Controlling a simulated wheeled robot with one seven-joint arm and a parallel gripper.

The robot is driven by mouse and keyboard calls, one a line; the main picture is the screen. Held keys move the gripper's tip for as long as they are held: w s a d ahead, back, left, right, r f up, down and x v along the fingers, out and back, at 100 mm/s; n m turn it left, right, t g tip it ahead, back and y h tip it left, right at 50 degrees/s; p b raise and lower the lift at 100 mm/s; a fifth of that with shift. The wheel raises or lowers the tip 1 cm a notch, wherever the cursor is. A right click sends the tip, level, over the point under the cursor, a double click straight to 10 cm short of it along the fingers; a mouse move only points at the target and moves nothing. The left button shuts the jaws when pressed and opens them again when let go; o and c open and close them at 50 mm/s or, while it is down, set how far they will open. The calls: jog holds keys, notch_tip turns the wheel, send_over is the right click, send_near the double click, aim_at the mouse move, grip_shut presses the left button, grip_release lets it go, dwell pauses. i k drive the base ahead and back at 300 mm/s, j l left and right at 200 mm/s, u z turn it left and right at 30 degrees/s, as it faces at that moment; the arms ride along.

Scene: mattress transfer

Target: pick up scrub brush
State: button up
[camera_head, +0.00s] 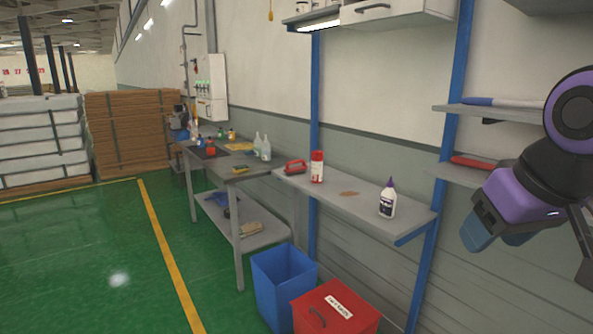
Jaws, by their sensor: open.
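A red-handled object (295,168) that looks like the scrub brush lies at the left end of the grey wall shelf (335,200), beside a red and white can (317,167). Its underside is too small to make out. My gripper (496,238) is at the right side of the view, to the right of the shelf and well apart from the brush. It is open and no object shows in it.
A white bottle with a purple cap (387,202) stands on the shelf's right part. Below are a blue bin (281,278) and a red box (334,312). A grey workbench (232,178) stands left; green floor (90,240) is clear.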

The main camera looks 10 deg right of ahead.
aim_at(295, 169)
jog(key=k+j, duration=0.15)
jog(key=j, duration=0.25)
jog(key=k+j, duration=0.1)
jog(key=j, duration=0.3)
jog(key=j+z, duration=0.35)
jog(key=j, duration=1.05)
jog(key=i+j+z, duration=0.1)
jog(key=j, duration=0.25)
jog(key=i+j+z, duration=0.1)
jog(key=i+j, duration=0.2)
jog(key=i+j+z, duration=0.1)
jog(key=j, duration=0.3)
jog(key=i+j+z, duration=0.1)
jog(key=i+j, duration=0.15)
jog(key=j, duration=0.15)
jog(key=i+j, duration=0.15)
jog(key=j, duration=0.2)
jog(key=i+j+z, duration=0.15)
jog(key=i+j, duration=0.15)
jog(key=i+j+z, duration=0.1)
jog(key=i+j, duration=0.15)
jog(key=j, duration=0.15)
jog(key=i+j+z, duration=0.15)
jog(key=i+j, duration=0.15)
jog(key=i+j+z, duration=0.1)
jog(key=j, duration=0.45)
jog(key=i+j+z, duration=0.15)
jog(key=i+j, duration=0.2)
jog(key=i+j+z, duration=0.35)
jog(key=i+j, duration=1.05)
